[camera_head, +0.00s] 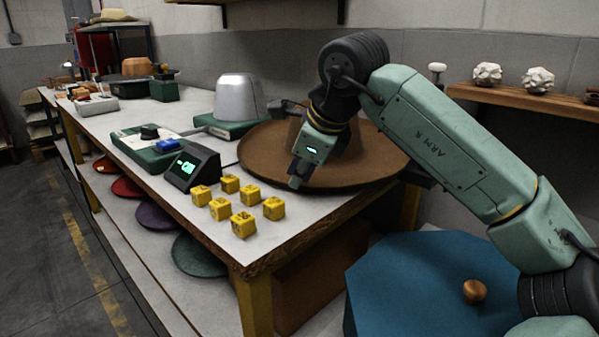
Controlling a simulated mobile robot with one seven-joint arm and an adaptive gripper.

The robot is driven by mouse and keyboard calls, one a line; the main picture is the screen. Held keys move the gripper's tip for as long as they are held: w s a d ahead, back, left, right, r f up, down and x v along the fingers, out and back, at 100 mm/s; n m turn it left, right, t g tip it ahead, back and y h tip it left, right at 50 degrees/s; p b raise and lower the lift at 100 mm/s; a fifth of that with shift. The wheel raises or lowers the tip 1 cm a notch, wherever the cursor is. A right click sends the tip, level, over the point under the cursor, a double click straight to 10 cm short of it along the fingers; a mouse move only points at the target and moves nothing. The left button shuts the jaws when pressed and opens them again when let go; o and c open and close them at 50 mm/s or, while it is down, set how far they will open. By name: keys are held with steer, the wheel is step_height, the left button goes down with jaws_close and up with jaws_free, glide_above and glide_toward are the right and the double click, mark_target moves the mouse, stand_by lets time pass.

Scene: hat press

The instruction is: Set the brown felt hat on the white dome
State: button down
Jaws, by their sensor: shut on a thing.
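The brown felt hat (375,155) is wide-brimmed and upright at the right end of the workbench, its crown partly hidden by my arm. My gripper (297,183) points down at the near left part of the brim and is shut on it. Whether the hat touches the bench or hangs just above it I cannot tell. The pale, silvery-white dome (238,98) stands bare on a green base (222,128), behind and left of the hat. The hat's left brim lies close in front of that base.
Several yellow cubes (243,223) and a dark display box (192,168) sit left of the hat. A green control panel (145,150) lies further left. A blue octagonal lid (430,285) is at front right, and a wall shelf (530,100) holds white ornaments behind my arm.

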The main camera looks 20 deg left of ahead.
steer(key=c, duration=1.6)
jaws_free()
steer(key=v, duration=1.2)
steer(key=shift+s, duration=0.1)
